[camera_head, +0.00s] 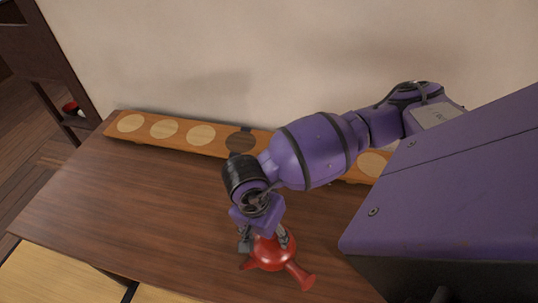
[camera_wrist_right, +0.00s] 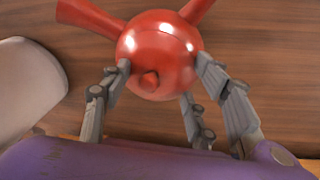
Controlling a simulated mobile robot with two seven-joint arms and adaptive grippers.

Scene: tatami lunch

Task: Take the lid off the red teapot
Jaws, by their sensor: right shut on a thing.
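The red teapot (camera_head: 272,262) stands on the brown wooden table, with a red arm of it pointing to the lower right in the head view. It also shows from above in the right wrist view (camera_wrist_right: 160,32), with two red arms reaching up and away. Its lid, with a small round red knob (camera_wrist_right: 150,82), faces my right gripper. My right gripper (camera_head: 265,241) is over the teapot from above, its fingers on either side of the lid (camera_wrist_right: 160,68), shut on it. I cannot see clearly whether the lid sits on the pot or is raised. My left gripper is not in view.
A long wooden board (camera_head: 187,135) with pale round spots and a dark one lies along the wall behind my right arm. The table's left part (camera_head: 120,200) is clear. A pale rounded shape (camera_wrist_right: 25,88) stands left in the wrist view.

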